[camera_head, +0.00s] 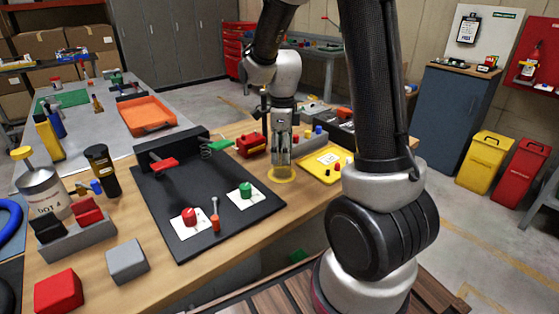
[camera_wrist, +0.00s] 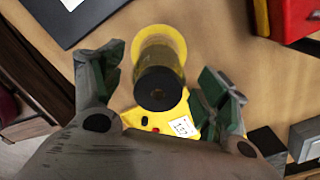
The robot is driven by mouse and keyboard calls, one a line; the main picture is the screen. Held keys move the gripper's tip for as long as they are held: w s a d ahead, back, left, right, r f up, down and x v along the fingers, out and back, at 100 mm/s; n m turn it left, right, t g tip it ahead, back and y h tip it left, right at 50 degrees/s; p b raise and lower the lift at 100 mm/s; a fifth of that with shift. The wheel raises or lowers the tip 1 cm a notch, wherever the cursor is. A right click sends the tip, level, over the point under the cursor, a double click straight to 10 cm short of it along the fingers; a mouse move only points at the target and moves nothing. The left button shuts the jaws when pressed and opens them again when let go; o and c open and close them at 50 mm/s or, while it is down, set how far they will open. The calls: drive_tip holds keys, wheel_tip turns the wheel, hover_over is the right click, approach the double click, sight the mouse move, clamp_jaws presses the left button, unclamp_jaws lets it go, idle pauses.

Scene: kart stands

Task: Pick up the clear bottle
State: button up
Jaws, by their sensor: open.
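The clear bottle (camera_wrist: 160,88) has a dark cap and stands on a yellow round marking (camera_wrist: 170,38), seen from above in the wrist view. My gripper (camera_wrist: 163,80) is open, with one green-padded finger on each side of the bottle and visible gaps to both. In the head view, my gripper (camera_head: 281,158) points down over the yellow ring (camera_head: 282,175) on the wooden table. There the fingers mostly hide the bottle, so I cannot make out its shape.
A yellow tray (camera_head: 318,172) with small parts lies close on the right. A black mat (camera_head: 165,205) with red and green pieces lies on the left. A red box (camera_head: 251,145) stands just behind left. Bare table (camera_head: 262,224) shows in front.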

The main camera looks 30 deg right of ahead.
wheel_tip(320, 180, down, 5)
drive_tip(key=shift+r, duration=0.2)
drive_tip(key=c, duration=1.1)
drive_tip(key=shift+r, duration=0.1)
